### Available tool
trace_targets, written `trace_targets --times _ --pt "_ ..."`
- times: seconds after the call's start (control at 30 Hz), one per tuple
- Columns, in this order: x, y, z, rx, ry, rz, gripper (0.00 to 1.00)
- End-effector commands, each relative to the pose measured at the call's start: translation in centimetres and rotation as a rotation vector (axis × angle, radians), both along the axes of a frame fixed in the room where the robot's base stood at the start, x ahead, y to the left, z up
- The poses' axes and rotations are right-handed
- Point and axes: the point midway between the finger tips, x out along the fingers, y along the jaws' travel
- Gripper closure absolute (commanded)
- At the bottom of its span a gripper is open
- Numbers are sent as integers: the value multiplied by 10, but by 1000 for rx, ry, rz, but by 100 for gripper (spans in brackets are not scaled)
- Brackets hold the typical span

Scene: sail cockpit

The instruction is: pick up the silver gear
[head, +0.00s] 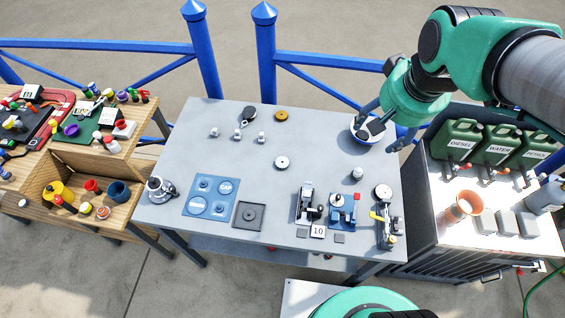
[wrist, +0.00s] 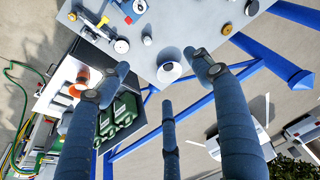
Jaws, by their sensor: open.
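A round silver piece with a dark centre, which I take for the silver gear (head: 282,162), lies flat near the middle of the grey table (head: 325,133). My gripper (head: 379,139) is open and empty above the table's back right corner, well to the right of the silver piece. Its fingers also show spread in the wrist view (wrist: 155,68). I cannot clearly make out the silver piece in the wrist view.
A gold gear (head: 281,116) and a black-handled piece (head: 248,114) lie near the back edge. Small clamp-like devices (head: 343,210) stand at the front right. A blue board (head: 211,196) lies at front left. A blue railing (head: 330,60) runs behind the table.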

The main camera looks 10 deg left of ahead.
Motion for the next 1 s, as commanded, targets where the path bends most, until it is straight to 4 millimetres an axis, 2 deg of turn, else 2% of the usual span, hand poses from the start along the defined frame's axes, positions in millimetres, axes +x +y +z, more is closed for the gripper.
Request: trace_targets --times 0.3,0.57,0.8,1.0 --pt "60 53 -42 2 93 20 34" --pt "99 102 -89 -4 164 31 34" --pt "125 150 -143 -18 228 40 34" --pt "139 191 -195 -36 278 47 34"
